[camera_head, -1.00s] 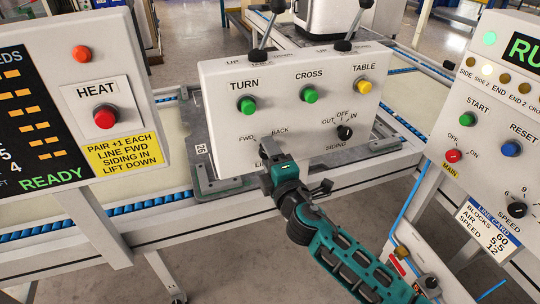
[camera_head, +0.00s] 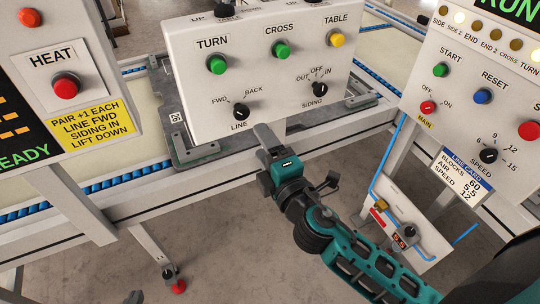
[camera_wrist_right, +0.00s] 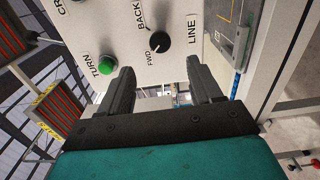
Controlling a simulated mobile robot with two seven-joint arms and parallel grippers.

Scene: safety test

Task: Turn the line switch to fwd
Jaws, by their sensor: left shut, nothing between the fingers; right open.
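The line switch is a black knob (camera_head: 240,111) at the lower left of the white control box (camera_head: 190,120), with FWD at its upper left, BACK at its upper right and LINE below. In the right wrist view the knob (camera_wrist_right: 159,42) lies just beyond and between the fingertips. A pale mark on it seems to be on the FWD side, but it is small. My right gripper (camera_head: 264,135) is below and right of the knob, apart from it. In the wrist view the right gripper (camera_wrist_right: 159,68) is open and empty. My left gripper is not in view.
The siding knob (camera_head: 319,89) and green turn button (camera_head: 217,64) are on the same box. A heat panel (camera_head: 85,60) stands left and a start/reset panel (camera_head: 470,90) right. The conveyor frame (camera_head: 130,195) runs below the box.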

